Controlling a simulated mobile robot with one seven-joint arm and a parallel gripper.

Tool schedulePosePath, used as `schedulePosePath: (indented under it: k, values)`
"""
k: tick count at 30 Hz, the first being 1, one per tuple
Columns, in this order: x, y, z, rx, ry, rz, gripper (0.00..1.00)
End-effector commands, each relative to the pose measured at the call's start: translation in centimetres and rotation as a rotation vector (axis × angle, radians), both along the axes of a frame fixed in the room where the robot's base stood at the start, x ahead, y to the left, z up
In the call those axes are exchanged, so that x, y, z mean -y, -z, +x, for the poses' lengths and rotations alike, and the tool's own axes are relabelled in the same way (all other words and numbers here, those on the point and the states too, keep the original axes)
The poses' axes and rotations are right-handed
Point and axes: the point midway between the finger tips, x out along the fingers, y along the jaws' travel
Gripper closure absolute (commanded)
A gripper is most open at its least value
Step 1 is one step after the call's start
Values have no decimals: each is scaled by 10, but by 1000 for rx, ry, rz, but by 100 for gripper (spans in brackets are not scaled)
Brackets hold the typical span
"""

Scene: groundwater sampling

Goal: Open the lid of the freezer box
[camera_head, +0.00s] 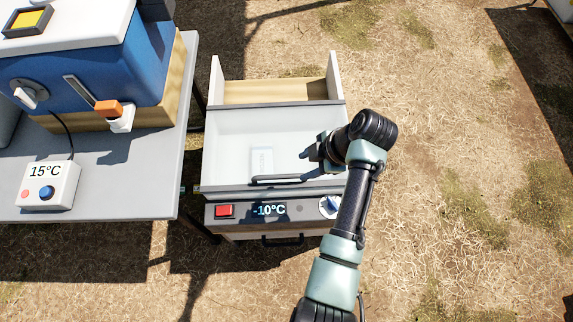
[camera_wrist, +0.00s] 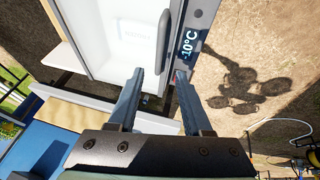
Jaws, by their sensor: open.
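The freezer box (camera_head: 290,211) stands on the ground at centre, its front panel showing -10°C. Its pale lid (camera_head: 235,140) lies flat and looks shut, with a dark bar handle (camera_head: 277,180) along its front edge. My gripper (camera_head: 312,156) is open and empty over the right part of the lid. In the wrist view, the two fingers (camera_wrist: 160,78) straddle the line of the dark handle (camera_wrist: 163,38), which shows beyond and between the fingertips. The lid (camera_wrist: 110,35) fills the upper left there. I cannot tell whether a finger touches the handle.
A grey table (camera_head: 120,170) stands close on the left, with a blue cooler-like box (camera_head: 60,70) and a white controller (camera_head: 48,187) reading 15°C. Two upright white boards rise behind the lid. Dry grassy ground to the right is clear.

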Motion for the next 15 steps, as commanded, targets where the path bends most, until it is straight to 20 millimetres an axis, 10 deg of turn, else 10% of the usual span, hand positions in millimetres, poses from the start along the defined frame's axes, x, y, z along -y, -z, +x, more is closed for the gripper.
schedulePosePath:
  k: [15]
  values:
    - [-38, 91, 18, -1, 0, -1, 50]
